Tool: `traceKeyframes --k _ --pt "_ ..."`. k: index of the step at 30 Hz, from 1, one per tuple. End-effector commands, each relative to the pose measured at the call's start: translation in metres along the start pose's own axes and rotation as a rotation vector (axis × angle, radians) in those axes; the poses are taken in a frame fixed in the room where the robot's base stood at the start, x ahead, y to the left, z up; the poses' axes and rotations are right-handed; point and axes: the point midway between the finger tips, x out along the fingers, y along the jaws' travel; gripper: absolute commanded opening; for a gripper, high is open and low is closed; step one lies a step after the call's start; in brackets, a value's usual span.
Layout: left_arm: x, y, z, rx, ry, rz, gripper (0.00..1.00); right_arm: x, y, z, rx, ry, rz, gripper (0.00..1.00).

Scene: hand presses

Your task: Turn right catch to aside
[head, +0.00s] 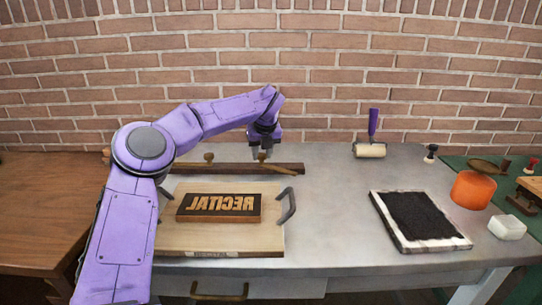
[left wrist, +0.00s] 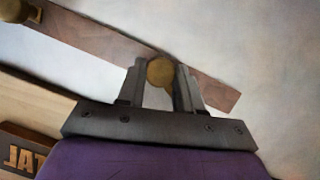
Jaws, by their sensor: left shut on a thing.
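The dark wooden bar (head: 225,169) lies behind the press bed (head: 270,235) and carries two brass-coloured catches. The left catch (head: 208,157) stands free. The right catch (head: 262,157) is at the tips of my left gripper (head: 263,153), which points down from above. In the left wrist view the round knob of the right catch (left wrist: 160,71) sits between the two fingers of my left gripper (left wrist: 160,85), which is shut on it. The lower part of the catch is mostly hidden there. My right gripper is not in view.
A type block reading RECITAL in mirror writing (head: 218,208) lies on the bed near a grey handle (head: 287,206). An ink slab (head: 418,220), brayer (head: 370,150), orange tub (head: 472,190) and white block (head: 507,227) stand right. The table's middle is clear.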

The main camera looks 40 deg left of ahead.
Motion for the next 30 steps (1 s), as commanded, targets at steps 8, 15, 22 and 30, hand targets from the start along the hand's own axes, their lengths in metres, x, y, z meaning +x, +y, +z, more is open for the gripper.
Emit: traceKeyframes --k 8,15,22,30 --pt "-0.001 0.006 0.004 -0.236 -0.002 0.097 0.0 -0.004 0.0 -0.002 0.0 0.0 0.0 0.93" --pt "-0.001 0.005 0.004 -0.383 -0.003 0.158 0.0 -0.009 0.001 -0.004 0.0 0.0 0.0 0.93" --pt "-0.001 0.004 0.004 -0.468 -0.002 0.191 0.0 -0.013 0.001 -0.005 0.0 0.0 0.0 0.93" --pt "-0.001 0.004 0.004 -0.501 -0.003 0.205 0.0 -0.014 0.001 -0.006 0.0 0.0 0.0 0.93"
